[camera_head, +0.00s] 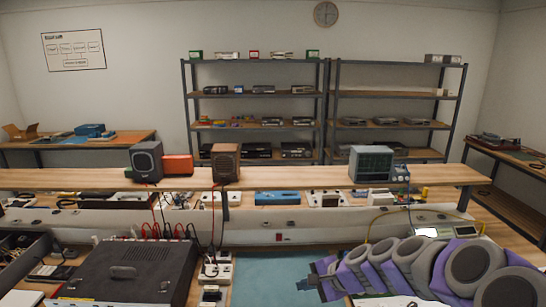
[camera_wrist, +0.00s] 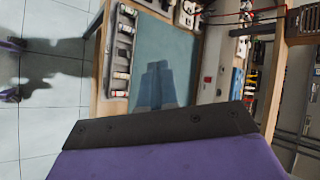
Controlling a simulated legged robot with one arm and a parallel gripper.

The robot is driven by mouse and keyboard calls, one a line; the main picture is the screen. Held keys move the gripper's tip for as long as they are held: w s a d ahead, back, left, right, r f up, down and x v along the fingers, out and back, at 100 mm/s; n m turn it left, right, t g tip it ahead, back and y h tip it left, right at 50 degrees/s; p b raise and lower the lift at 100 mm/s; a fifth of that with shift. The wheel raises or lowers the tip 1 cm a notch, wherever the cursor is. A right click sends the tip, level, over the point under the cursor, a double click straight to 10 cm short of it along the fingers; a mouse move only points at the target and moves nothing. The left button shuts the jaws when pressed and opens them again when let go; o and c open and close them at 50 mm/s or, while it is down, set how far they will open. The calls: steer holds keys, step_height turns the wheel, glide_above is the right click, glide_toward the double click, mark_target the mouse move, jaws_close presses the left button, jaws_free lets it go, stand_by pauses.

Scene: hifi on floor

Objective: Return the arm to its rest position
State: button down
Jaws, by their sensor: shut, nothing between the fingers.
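My arm reaches in from the lower right of the head view, with purple and grey links. It ends in my gripper (camera_head: 314,280), which is shut and empty above the right part of a blue-green mat (camera_head: 262,275). In the wrist view my gripper (camera_wrist: 165,128) shows as a black edge and purple body across the bottom. The mat (camera_wrist: 208,58) lies beyond it with a two-pronged shadow on it. The gripper appears apart from the bench.
A black electronics box (camera_head: 125,272) with red cables stands left of the mat. A wooden shelf (camera_head: 290,178) crosses behind, holding speakers (camera_head: 147,161) and an oscilloscope (camera_head: 371,163). Tiled floor (camera_wrist: 50,100) is open beside the bench.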

steer(key=s+a+r+n+g+h, duration=0.1)
steer(key=s+a+r+n+g, duration=0.15)
steer(key=s, duration=0.55)
steer(key=s+a+r+n+g, duration=0.15)
steer(key=s+n, duration=0.25)
steer(key=s, duration=0.4)
steer(key=s+d+f+n+g+h, duration=0.1)
steer(key=s+d+n+h, duration=0.1)
steer(key=s, duration=0.9)
steer(key=s+d+f+n+g+h, duration=0.1)
steer(key=s+d+n+g+h, duration=0.1)
steer(key=s+d, duration=0.5)
steer(key=s+n+h, duration=0.1)
steer(key=s+h, duration=0.1)
steer(key=s, duration=0.3)
steer(key=shift+d+h, duration=0.2)
steer(key=shift+h, duration=0.1)
